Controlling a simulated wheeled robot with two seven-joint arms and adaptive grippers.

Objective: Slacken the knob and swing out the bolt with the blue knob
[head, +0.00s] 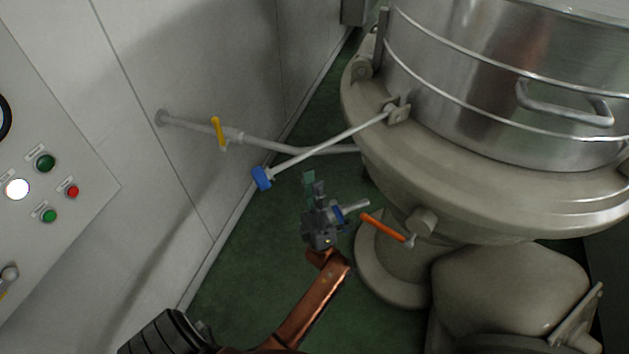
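The bolt (330,142) is a pale rod that runs from a bracket (397,109) on the vessel's rim out to the left. It stands out from the vessel, sloping down to the blue knob (262,178) at its free end. My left gripper (314,184) is below and right of the knob, apart from it, with its fingers pointing up in the picture. The fingers overlap from this angle, so their gap is unclear. Nothing is seen held between them. A small blue part with a pale stub shows beside the gripper; what it belongs to is unclear. My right gripper is out of view.
The steel vessel (455,85) fills the right. An orange lever (384,228) sticks out below its rim. A pipe (185,124) with a yellow handle (219,132) leaves the wall behind the bolt. A control panel (75,215) is at left. Green floor (235,265) lies open below the knob.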

